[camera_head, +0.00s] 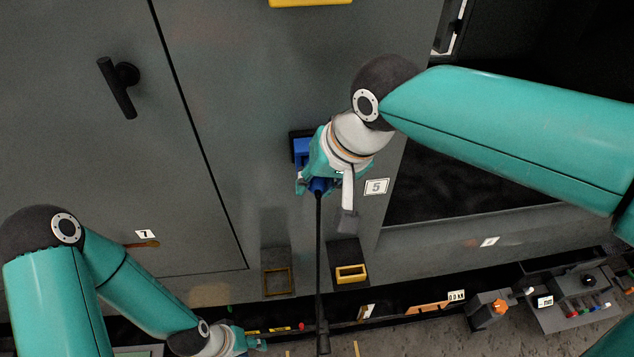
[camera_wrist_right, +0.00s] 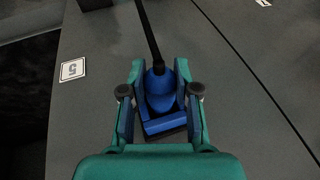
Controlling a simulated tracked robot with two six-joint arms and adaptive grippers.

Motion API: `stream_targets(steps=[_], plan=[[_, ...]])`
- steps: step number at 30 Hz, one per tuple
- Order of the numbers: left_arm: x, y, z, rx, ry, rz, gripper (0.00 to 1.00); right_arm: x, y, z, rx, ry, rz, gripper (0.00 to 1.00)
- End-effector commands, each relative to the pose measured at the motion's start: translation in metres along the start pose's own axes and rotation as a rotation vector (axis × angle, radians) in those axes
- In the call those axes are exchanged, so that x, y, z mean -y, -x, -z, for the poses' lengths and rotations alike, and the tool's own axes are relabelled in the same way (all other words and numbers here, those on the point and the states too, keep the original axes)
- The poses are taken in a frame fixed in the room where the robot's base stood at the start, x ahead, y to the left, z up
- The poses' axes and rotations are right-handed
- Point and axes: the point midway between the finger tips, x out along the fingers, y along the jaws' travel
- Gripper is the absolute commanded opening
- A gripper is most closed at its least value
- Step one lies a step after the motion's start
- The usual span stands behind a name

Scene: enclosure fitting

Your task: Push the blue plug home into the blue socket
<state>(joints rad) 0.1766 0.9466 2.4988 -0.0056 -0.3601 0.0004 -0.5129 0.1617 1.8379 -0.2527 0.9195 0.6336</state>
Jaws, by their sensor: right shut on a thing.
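The blue plug (camera_head: 319,187) is between the fingers of my right gripper (camera_head: 309,184), with its black cable hanging down from it. In the right wrist view the plug (camera_wrist_right: 159,83) sits between the two fingers of my right gripper (camera_wrist_right: 160,100), which are shut on it. The blue socket (camera_head: 302,148) is on the grey panel, partly hidden behind my right gripper. Its blue edge shows just beyond the plug in the wrist view (camera_wrist_right: 164,125). How deep the plug sits is hidden. My left gripper (camera_head: 262,342) is low at the bottom, its jaw opening unclear.
A yellow-framed socket (camera_head: 350,273) and a brown-framed one (camera_head: 277,283) sit lower on the panel. A label 5 (camera_head: 376,187) is beside my right gripper. A black door handle (camera_head: 118,88) sticks out at upper left. Small control boxes (camera_head: 570,302) stand at lower right.

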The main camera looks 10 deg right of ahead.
Motion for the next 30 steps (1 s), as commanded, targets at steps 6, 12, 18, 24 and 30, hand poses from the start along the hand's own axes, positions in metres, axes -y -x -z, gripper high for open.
stream_targets(steps=[6,12,18,24,30], plan=[[-0.001,0.002,0.0,0.0,0.0,0.0,0.4,0.0,-0.001,0.006,-0.002,-0.001,0.001,0.0],[-0.001,0.002,0.0,0.0,0.0,0.0,0.4,0.0,-0.002,0.006,-0.002,0.0,0.001,0.55],[-0.001,0.002,0.0,0.0,0.0,0.0,0.4,0.0,-0.002,0.006,-0.001,0.0,0.001,0.6],[-0.001,0.003,0.0,0.0,0.0,0.0,0.4,0.0,0.001,0.006,-0.001,0.0,0.0,0.6],[-0.001,0.003,0.0,0.0,0.0,0.0,0.4,0.001,0.024,0.007,-0.005,0.0,0.003,0.6]])
